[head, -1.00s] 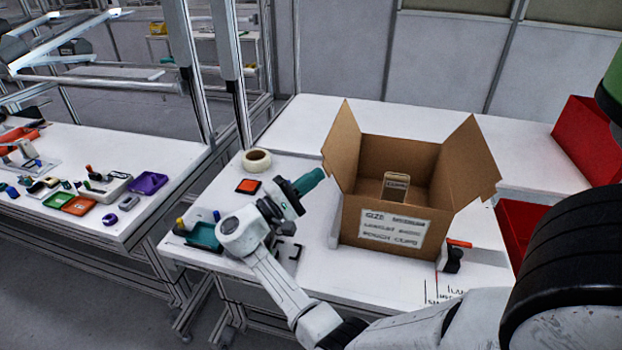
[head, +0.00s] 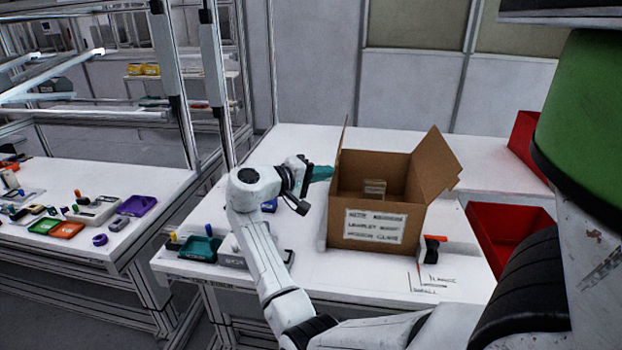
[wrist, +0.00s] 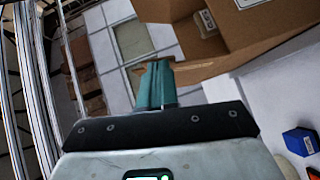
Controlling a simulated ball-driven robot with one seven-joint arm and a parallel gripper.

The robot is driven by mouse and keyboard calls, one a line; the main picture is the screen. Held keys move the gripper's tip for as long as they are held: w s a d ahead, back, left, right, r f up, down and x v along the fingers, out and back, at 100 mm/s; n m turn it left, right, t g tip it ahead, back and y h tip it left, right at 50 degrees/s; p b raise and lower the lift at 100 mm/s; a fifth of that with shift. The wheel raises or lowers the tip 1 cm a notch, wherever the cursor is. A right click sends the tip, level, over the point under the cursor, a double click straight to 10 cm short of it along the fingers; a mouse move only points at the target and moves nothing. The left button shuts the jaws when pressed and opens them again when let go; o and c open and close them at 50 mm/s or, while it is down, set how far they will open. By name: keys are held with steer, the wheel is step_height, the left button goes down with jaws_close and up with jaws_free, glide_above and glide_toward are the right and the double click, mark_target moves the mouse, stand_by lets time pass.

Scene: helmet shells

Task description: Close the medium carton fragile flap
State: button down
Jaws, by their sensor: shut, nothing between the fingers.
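The brown cardboard carton (head: 376,240) stands on the white table with a printed label on its front. Its left flap (head: 342,145) stands nearly upright, seen almost edge-on. Its right flap (head: 436,160) leans outward, open. A small labelled tan item (head: 374,188) shows inside. My gripper (head: 324,172) has teal fingers, shut and empty, at the carton's left side by the base of the left flap. In the wrist view the fingers (wrist: 156,85) reach a cardboard edge (wrist: 205,68) and seem to touch it. Any fragile mark is not readable.
Red bins (head: 510,235) stand right of the table. A teal tray (head: 200,248) lies at its left front, and an orange-and-black tool (head: 430,248) right of the carton. A blue box (wrist: 300,141) shows in the wrist view. The table behind the carton is clear.

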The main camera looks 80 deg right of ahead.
steer(key=shift+s+d+f+m+t+y+p, duration=0.15)
steer(key=shift+s+f+m+t+y+p, duration=0.4)
steer(key=shift+s+f+m+t, duration=0.85)
steer(key=shift+s+d+f+m+t+y+p, duration=0.1)
steer(key=shift+s+f+m+t+y+p, duration=0.65)
steer(key=shift+s+t, duration=1.25)
steer(key=shift+s+d+f+m+t+y+p, duration=0.15)
steer(key=shift+s+f+m+t+y+p, duration=0.25)
steer(key=shift+s+f+m+t, duration=1.05)
steer(key=shift+s+r, duration=0.35)
steer(key=shift+s, duration=0.05)
steer(key=shift+r, duration=0.1)
steer(key=a+r+p, duration=0.4)
steer(key=a+r, duration=0.3)
steer(key=r, duration=0.5)
steer(key=shift+s+r+p, duration=0.25)
steer(key=shift+p, duration=0.05)
